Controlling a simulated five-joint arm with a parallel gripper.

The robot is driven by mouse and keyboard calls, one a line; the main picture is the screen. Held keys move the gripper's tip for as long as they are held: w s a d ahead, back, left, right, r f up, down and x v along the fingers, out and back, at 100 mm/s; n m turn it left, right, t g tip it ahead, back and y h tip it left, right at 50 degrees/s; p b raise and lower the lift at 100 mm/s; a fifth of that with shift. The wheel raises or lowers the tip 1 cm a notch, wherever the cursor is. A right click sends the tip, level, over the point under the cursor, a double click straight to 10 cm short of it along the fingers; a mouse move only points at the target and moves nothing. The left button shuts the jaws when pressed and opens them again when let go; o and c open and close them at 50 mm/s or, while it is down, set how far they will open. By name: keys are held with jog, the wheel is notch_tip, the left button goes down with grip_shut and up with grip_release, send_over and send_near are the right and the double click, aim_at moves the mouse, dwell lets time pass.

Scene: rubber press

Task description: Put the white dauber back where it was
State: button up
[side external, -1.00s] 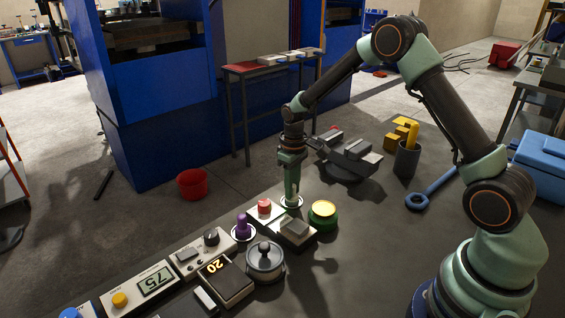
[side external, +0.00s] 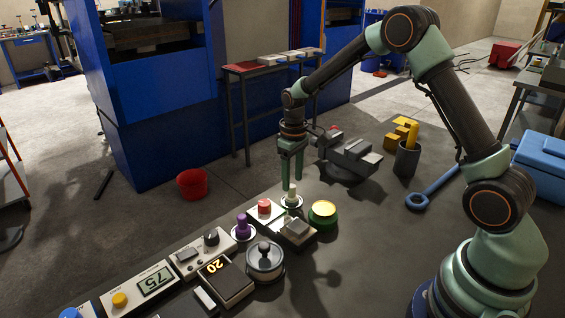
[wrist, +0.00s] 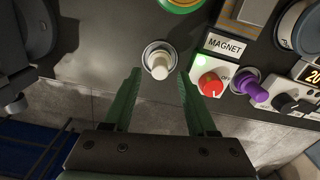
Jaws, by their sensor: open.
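The white dauber (side external: 291,198) stands upright in a round, light-rimmed holder beside the magnet control box (side external: 266,210). In the wrist view the dauber (wrist: 160,70) shows at top centre, its holder's rim (wrist: 150,48) around its base. My gripper (side external: 292,182) has green fingers and is open, apart from the dauber, with its tips about level with or just above the dauber's top.
A purple dauber (side external: 242,226) stands in a similar holder to the left. A red knob (side external: 264,206), a green-and-yellow button (side external: 323,211) and a lidded metal pot (side external: 264,258) are close by. A grey vise (side external: 347,160) stands behind to the right.

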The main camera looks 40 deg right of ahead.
aim_at(293, 186)
jog(key=s+a+r+t, duration=0.15)
jog(key=s+r, duration=0.25)
jog(key=r, duration=0.5)
jog(key=s+a+r+t, duration=0.1)
jog(key=s+a+r, duration=0.1)
jog(key=s+r, duration=0.5)
jog(key=s+a+r+m+t, duration=0.1)
jog(key=s+a+r+t, duration=0.1)
jog(key=s, duration=0.5)
jog(key=shift+s+r+m+t, duration=0.2)
jog(key=shift+r+m+t, duration=0.2)
jog(key=shift+r+t, duration=0.15)
